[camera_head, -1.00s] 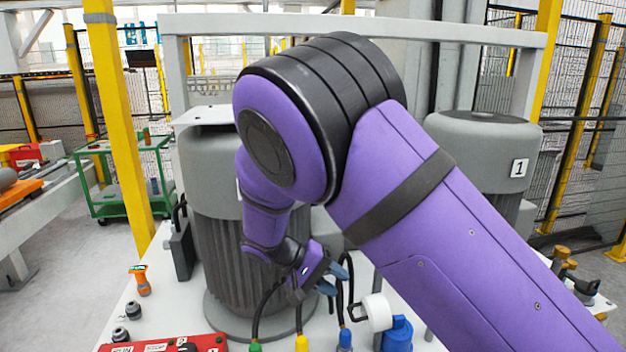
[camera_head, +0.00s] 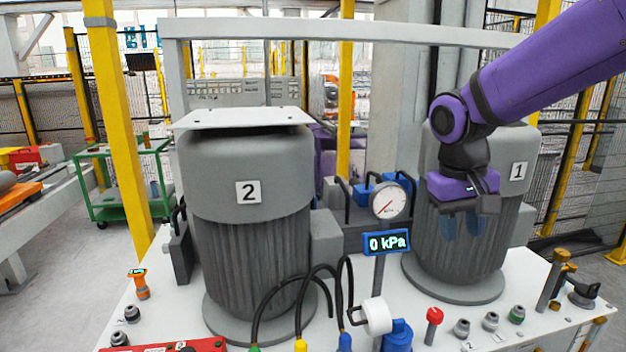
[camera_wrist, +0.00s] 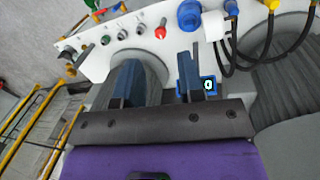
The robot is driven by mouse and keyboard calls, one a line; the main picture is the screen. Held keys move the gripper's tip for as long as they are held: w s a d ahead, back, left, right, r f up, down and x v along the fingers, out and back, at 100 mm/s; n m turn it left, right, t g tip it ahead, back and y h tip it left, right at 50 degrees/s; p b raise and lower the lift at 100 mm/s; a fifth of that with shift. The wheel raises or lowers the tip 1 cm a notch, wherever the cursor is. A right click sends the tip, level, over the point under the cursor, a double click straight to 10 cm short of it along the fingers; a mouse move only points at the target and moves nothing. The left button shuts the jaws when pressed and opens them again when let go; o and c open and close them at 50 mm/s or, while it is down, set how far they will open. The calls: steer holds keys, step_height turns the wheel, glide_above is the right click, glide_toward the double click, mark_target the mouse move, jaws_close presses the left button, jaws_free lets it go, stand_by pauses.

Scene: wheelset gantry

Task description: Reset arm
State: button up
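My purple arm reaches in from the upper right in the head view. My gripper (camera_head: 462,224) hangs pointing down in front of the grey motor marked 1 (camera_head: 517,172), apart from the table top. In the wrist view the two blue fingers of my gripper (camera_wrist: 155,80) stand well apart with nothing held between them. The lower part of motor 1 shows beyond them.
Motor 2 (camera_head: 248,160) stands on the white table (camera_head: 170,318) at the left. A gauge (camera_head: 389,200) with a blue 0 kPa display (camera_head: 387,242) stands between the motors. Black hoses (camera_head: 300,290), a red knob (camera_head: 434,315) and several fittings line the front edge.

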steer(key=s+d+r+t+y, duration=0.1)
steer(key=s+d+r+t, duration=0.1)
steer(key=s, duration=0.6)
steer(key=s+d+r+t, duration=0.3)
steer(key=s+d, duration=0.1)
steer(key=s, duration=0.4)
steer(key=shift+d+r+y, duration=0.15)
steer(key=shift+y, duration=0.25)
steer(key=shift+w+t, duration=0.1)
steer(key=shift+t, duration=0.2)
